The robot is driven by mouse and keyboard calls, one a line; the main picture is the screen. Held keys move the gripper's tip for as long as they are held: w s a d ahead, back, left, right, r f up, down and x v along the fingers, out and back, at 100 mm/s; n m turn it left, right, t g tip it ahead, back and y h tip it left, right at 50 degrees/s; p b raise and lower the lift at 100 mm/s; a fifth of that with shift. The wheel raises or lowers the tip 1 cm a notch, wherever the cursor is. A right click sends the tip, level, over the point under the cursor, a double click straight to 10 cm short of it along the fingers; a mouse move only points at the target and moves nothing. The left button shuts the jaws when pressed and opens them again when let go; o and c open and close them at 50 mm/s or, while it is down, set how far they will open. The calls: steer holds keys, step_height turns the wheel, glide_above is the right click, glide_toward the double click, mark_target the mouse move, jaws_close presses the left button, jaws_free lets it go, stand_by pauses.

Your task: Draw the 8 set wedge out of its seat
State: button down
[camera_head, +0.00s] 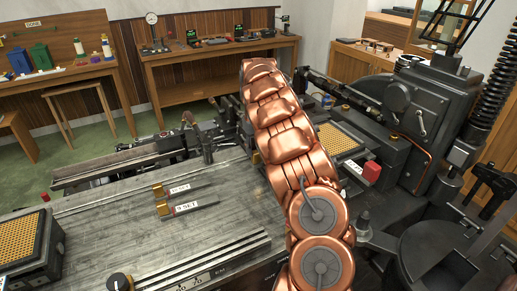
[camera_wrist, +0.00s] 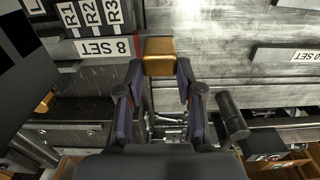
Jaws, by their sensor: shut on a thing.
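The 8 set wedge shows in the wrist view as a brass block (camera_wrist: 160,54) beside a white label (camera_wrist: 105,48) reading 8 SET. My gripper (camera_wrist: 160,70) has its two dark fingers on either side of the brass block, shut on it. The label lies just left of the block, below a dark part with R1, R2 and R3 plates (camera_wrist: 91,13). How deep the wedge sits in its seat cannot be told. In the head view my copper arm hides the gripper and this wedge.
Two other brass-ended wedges lie on the metal bench, one labelled 9 SET (camera_head: 187,207). A 10 SET label (camera_wrist: 305,55) shows at the right in the wrist view. A yellow-topped type case (camera_head: 22,245) stands at the left. The dark machine (camera_head: 420,105) rises at the right.

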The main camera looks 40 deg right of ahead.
steer(key=c, duration=0.7)
jaws_free()
step_height(320, 180, up, 12)
stand_by(0.4)
steer(key=s+a+r, duration=0.1)
steer(key=s+a, duration=0.2)
steer(key=a, duration=0.4)
steer(key=s+a+r+g, duration=0.15)
steer(key=s+a, duration=0.25)
steer(key=a, duration=0.4)
steer(key=s+a+r+t, duration=0.1)
steer(key=s+a, duration=0.2)
steer(key=a, duration=0.4)
steer(key=s+a+f+n, duration=0.1)
steer(key=s+a+f, duration=0.2)
steer(key=s+a, duration=0.2)
steer(key=s+a+f+n+g, duration=0.1)
steer(key=s+a+f, duration=0.2)
steer(key=s+a, duration=0.3)
steer(key=s+a+f+n, duration=0.1)
steer(key=s+a+f, duration=0.2)
steer(key=s, duration=1.1)
steer(key=shift+a+f+n, duration=0.15)
steer(key=shift+a+f, duration=0.05)
steer(key=shift+a, duration=0.65)
steer(key=shift+a+f+n, duration=0.15)
steer(key=shift+a, duration=0.65)
